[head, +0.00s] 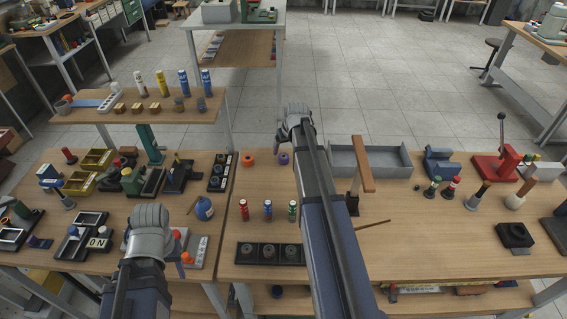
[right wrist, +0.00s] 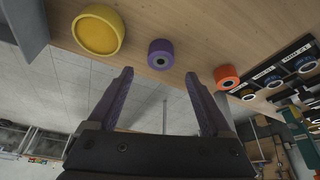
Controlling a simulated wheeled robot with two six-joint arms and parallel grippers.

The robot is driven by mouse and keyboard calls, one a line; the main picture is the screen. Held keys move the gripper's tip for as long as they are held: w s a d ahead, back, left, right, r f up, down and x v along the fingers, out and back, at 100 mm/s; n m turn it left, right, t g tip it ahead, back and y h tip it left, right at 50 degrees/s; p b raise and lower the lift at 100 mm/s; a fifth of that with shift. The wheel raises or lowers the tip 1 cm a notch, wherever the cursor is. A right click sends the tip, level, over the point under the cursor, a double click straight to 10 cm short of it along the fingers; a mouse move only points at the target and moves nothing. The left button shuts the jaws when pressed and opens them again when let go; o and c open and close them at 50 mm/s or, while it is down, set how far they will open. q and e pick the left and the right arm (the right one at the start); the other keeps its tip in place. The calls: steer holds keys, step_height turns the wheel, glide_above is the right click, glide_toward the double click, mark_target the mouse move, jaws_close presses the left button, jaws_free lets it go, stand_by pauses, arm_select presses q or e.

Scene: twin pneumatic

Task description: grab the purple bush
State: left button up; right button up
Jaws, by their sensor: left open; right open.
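The purple bush (head: 283,158) is a small ring-shaped part with a dark hole. It sits on the wooden table just left of my right arm in the head view. In the right wrist view the purple bush (right wrist: 161,54) shows whole, beyond and roughly between the fingertips of my right gripper (right wrist: 159,73). That gripper is open and empty, with a gap to the bush. In the head view my right gripper (head: 294,110) is at the far end of the arm. My left gripper (head: 151,214) is open over the front left of the table; its fingertips are hard to make out.
An orange bush (right wrist: 226,77) stands near the purple one; it also shows in the head view (head: 249,159). A large yellow round part (right wrist: 98,32) lies on the purple bush's other side. A grey tray (head: 390,160) and wooden-topped post (head: 363,165) stand right of my arm.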

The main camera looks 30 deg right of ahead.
mark_target(284, 155)
steer(key=shift+s+b+x, duration=0.15)
steer(key=shift+b+x, duration=0.9)
steer(key=shift+x, duration=0.1)
steer(key=shift+s+b+x, duration=0.1)
steer(key=shift+b+x, duration=0.95)
steer(key=shift+x, duration=0.1)
steer(key=shift+w+f+b, duration=0.2)
steer(key=shift+f+b, duration=0.2)
steer(key=shift+f, duration=0.1)
steer(key=shift+r, duration=0.1)
steer(key=shift+c, duration=0.4)
jaws_close()
